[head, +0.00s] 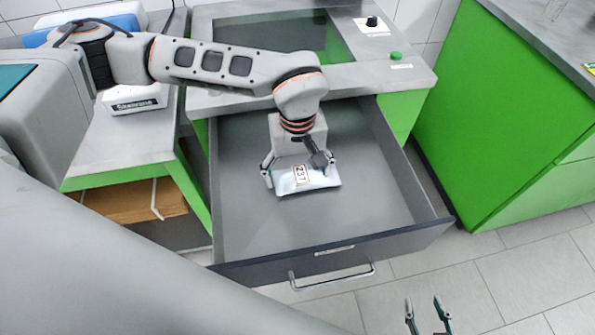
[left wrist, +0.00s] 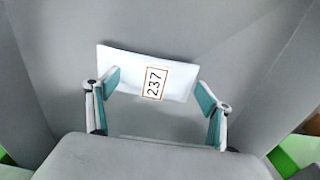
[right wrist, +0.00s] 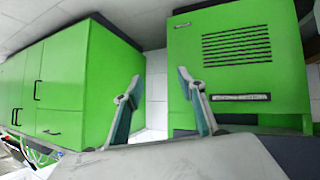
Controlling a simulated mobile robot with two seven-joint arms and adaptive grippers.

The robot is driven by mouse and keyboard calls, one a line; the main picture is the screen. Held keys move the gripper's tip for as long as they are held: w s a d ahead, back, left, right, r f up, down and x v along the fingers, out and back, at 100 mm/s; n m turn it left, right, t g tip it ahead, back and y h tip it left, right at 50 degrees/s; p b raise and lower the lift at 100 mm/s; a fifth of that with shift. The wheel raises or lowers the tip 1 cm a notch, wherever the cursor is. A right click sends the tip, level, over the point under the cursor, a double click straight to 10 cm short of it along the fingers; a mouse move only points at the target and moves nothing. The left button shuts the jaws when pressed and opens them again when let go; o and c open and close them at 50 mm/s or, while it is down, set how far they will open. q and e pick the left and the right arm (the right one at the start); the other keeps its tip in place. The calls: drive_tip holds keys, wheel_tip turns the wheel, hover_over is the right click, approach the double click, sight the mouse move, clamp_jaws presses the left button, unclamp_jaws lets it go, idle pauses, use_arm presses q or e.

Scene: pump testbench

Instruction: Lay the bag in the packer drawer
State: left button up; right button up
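The bag (head: 301,179) is white with a label reading 237. It lies inside the grey open packer drawer (head: 250,243), near the middle of its floor. My left gripper (head: 298,178) reaches down into the drawer over the bag. In the left wrist view its two fingers (left wrist: 158,88) are spread wide, one at each end of the bag (left wrist: 122,62). The left fingertip overlaps the bag's edge; I cannot tell whether either finger touches it. My right gripper (head: 424,302) is open and empty, outside the drawer near the bottom of the head view.
The drawer's handle (head: 333,283) faces the tiled floor. A grey worktop (head: 370,76) with a green button (head: 396,56) and a black knob (head: 371,21) is above the drawer. A green cabinet (head: 520,110) stands to the right. A side table (head: 120,143) is left.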

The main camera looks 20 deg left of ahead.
sight(297, 176)
use_arm(q)
wheel_tip(297, 176, up, 12)
drive_tip(key=p, duration=0.1)
drive_tip(key=shift+r+p, duration=0.15)
drive_tip(key=shift+p, duration=0.2)
idle(0.7)
